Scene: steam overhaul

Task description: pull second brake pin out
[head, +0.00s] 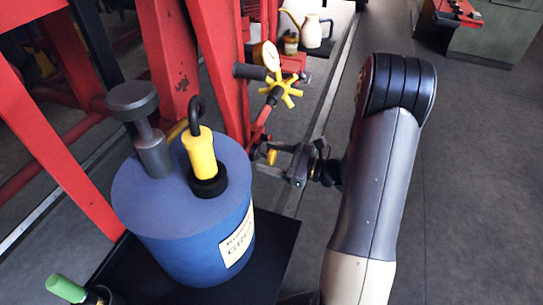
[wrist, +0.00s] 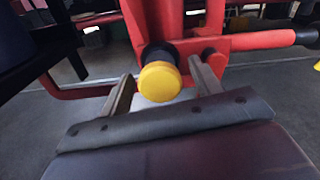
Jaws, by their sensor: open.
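A brake pin with a round yellow knob (wrist: 160,82) and a dark collar sits in a red frame part in the wrist view. In the head view its yellow end (head: 271,156) shows just left of my gripper (head: 281,158). In the wrist view my gripper (wrist: 162,72) is open, with one finger on each side of the knob. The pin's shaft is hidden behind the knob. No other brake pin can be made out for certain.
A blue canister (head: 180,215) with a yellow-handled hook stands on a black plate (head: 275,250) at left. Red frame beams (head: 175,60) rise behind it. A yellow valve wheel (head: 281,90) and gauge (head: 270,56) are above my gripper. The floor at right (head: 470,180) is clear.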

